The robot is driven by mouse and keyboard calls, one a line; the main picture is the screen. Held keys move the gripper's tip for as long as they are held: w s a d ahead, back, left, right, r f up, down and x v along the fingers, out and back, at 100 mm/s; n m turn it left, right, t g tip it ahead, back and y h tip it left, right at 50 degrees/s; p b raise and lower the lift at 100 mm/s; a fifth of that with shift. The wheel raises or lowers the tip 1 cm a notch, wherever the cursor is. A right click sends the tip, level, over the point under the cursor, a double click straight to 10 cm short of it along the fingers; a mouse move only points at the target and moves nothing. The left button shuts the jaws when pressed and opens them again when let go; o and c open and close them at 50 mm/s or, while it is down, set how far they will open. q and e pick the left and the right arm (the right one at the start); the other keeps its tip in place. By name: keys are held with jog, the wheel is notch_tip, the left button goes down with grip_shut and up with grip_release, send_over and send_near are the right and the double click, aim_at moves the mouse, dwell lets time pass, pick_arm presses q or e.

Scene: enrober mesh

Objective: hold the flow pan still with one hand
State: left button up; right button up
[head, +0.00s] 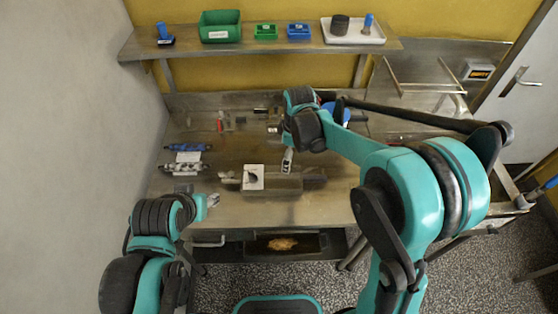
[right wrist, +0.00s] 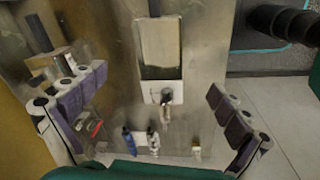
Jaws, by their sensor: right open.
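A long shallow metal pan (head: 285,184), which I take for the flow pan, lies near the bench's front edge. A white square plate (head: 253,171) with a dark part on it is at its left end. In the right wrist view the pan (right wrist: 160,45) and the plate (right wrist: 177,88) show between and beyond my fingers. My right gripper (head: 288,160) is open above the bench behind the pan; its two padded fingers (right wrist: 155,85) stand wide apart with nothing between them. My left gripper (head: 212,200) is at the bench's front left, apart from the pan, its jaws too small to read.
Small parts, one red (head: 220,122), lie along the back. A shelf (head: 290,47) above holds a green bin (head: 220,27), small bins and a white tray (head: 353,38). A dark drawer (head: 310,245) is below the bench.

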aim_at(279, 184)
jog(key=w+a+f+n, duration=0.1)
jog(key=f, duration=0.5)
jog(key=w+a+f+n+g, duration=0.1)
jog(key=f, duration=0.6)
jog(key=a+f+n, duration=0.1)
jog(key=a+f, duration=0.1)
jog(key=f, duration=0.4)
jog(key=shift+w+f+n, duration=0.25)
jog(key=shift+w+n, duration=0.05)
jog(key=shift+w, duration=0.1)
jog(key=c, duration=1.2)
